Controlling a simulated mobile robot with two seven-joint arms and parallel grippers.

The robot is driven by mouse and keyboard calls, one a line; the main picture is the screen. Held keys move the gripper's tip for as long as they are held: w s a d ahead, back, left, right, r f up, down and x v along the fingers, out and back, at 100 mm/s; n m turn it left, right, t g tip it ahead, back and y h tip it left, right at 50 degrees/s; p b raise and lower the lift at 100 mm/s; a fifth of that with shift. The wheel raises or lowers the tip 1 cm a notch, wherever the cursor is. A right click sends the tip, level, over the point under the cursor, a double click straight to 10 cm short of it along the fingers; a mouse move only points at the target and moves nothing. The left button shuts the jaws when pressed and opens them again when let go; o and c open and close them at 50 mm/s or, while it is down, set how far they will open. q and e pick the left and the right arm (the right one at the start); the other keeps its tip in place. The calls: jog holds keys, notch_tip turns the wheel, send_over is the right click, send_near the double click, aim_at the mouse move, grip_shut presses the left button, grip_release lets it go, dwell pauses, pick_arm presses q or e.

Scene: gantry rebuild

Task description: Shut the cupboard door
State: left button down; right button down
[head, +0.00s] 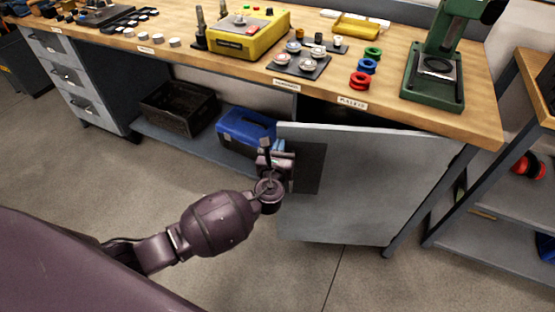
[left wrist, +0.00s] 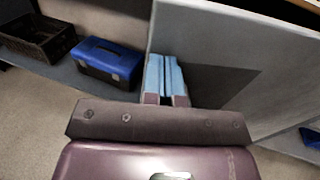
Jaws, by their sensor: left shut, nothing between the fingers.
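The cupboard door (head: 370,185) is a flat grey panel under the right part of the workbench. It stands ajar, with a dark gap above it under the bench top. In the left wrist view the door (left wrist: 275,60) fills the right side. My left gripper (head: 275,160) is at the free left edge of the door, in front of its outer face. Its blue fingertips (left wrist: 165,75) are shut together with nothing between them, close to the door's edge. I cannot tell whether they touch it. My right gripper is not in view.
A blue toolbox (head: 246,128) and a black crate (head: 178,107) stand on the lower shelf left of the door. The wooden bench top (head: 375,75) carries a yellow box (head: 240,38) and a green press (head: 437,65). A shelf rack (head: 500,215) stands at right. The floor in front is clear.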

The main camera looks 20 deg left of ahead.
pick_arm(q)
jog(key=x, duration=0.4)
jog(key=shift+b, duration=0.3)
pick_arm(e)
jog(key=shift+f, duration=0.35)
